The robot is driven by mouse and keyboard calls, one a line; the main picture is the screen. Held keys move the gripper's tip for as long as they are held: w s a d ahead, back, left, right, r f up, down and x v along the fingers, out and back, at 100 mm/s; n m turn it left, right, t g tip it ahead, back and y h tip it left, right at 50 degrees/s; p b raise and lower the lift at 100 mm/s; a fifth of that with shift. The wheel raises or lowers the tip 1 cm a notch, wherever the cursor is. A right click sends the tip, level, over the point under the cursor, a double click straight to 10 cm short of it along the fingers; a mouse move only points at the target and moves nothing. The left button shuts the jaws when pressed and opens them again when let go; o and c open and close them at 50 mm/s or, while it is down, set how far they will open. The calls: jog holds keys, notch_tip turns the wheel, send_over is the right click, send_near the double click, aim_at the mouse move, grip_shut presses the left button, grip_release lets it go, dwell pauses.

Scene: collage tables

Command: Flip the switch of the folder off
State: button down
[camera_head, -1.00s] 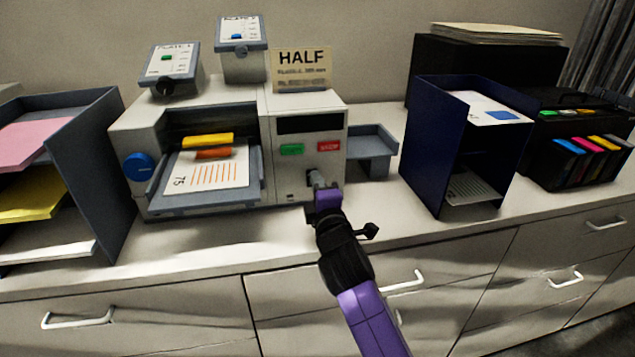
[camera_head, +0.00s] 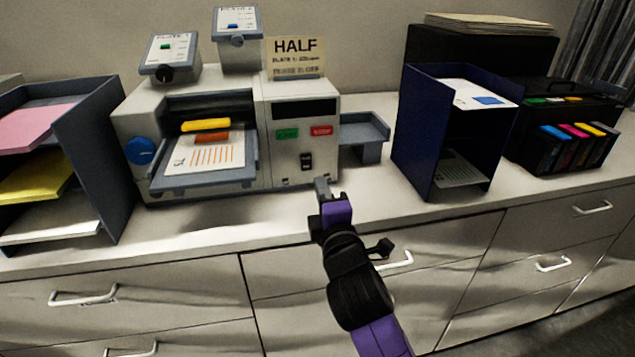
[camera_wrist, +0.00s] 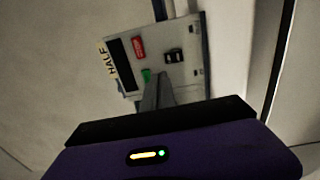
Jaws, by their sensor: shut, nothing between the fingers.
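The folder (camera_head: 284,180) is a pale grey machine on the counter with a dark display and green and red buttons on its front. Its small black rocker switch (camera_head: 306,161) sits below the red button, and it also shows in the wrist view (camera_wrist: 174,57). I cannot tell the switch's position for sure. My gripper (camera_head: 322,187) is shut and empty, in front of and slightly below the switch, apart from the panel. In the wrist view my gripper's fingers (camera_wrist: 158,90) point toward the panel.
A sheet-laden feed tray (camera_head: 205,180) is at the folder's left, and a small output tray (camera_head: 365,130) at its right. A blue paper rack (camera_head: 408,135) stands further right, a grey letter tray (camera_head: 98,160) at left. Drawers with handles (camera_head: 84,296) are below the counter.

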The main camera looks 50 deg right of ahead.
jog(key=shift+v, duration=0.85)
jog(key=shift+r, duration=0.2)
jog(key=s+a+f+m+t+y, duration=0.4)
jog(key=s+a+m+y, duration=0.35)
jog(key=a, duration=0.55)
jog(key=s+a+f+m+g+y, duration=0.1)
jog(key=s+a+f, duration=0.1)
jog(key=s, duration=0.6)
jog(key=s+a+f+m+g, duration=0.1)
jog(key=s+f, duration=0.3)
jog(key=s, duration=0.4)
jog(key=s+a+f+m+g+y, duration=0.1)
jog(key=s+a+f+g, duration=0.1)
jog(key=s, duration=0.7)
jog(key=shift+a+f+m+y, duration=0.35)
jog(key=shift+a+f, duration=0.3)
jog(key=shift+a, duration=0.35)
